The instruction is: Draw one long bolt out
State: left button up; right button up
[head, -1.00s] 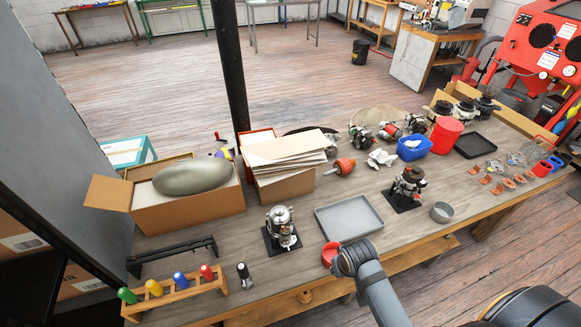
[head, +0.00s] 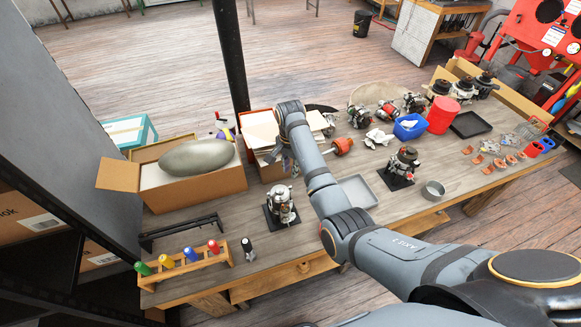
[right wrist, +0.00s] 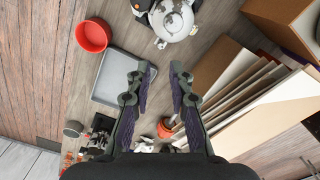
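A silver alternator (head: 282,203) stands on a black square base (head: 272,222) near the front of the bench. It also shows at the top edge of the right wrist view (right wrist: 174,20), partly cut off. Single long bolts are too small to make out on it. My right gripper (right wrist: 160,72) is open with nothing between its fingers. It hangs above the bench, apart from the alternator, near the cardboard box of sheets (head: 258,127). In the head view, my right arm hides part of the gripper. My left gripper is not in view.
A grey tray (right wrist: 112,88) and a red bowl (right wrist: 93,35) lie beside the alternator. A darker unit (head: 402,163) stands further right. A rack of coloured-handled screwdrivers (head: 190,266) is at the front left.

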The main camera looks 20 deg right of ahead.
aim_at(291, 187)
notch_tip(291, 187, down, 7)
jog(key=shift+r+b, duration=0.1)
jog(key=shift+b, duration=0.45)
jog(key=shift+w+f+b, duration=0.1)
jog(key=shift+f+b, duration=0.3)
jog(key=shift+f, duration=0.6)
grip_shut()
jog(key=shift+r+p, duration=0.2)
jog(key=shift+p, duration=0.3)
dwell(0.3)
jog(key=shift+r+p, duration=0.5)
jog(key=shift+r, duration=0.15)
jog(key=shift+r, duration=0.1)
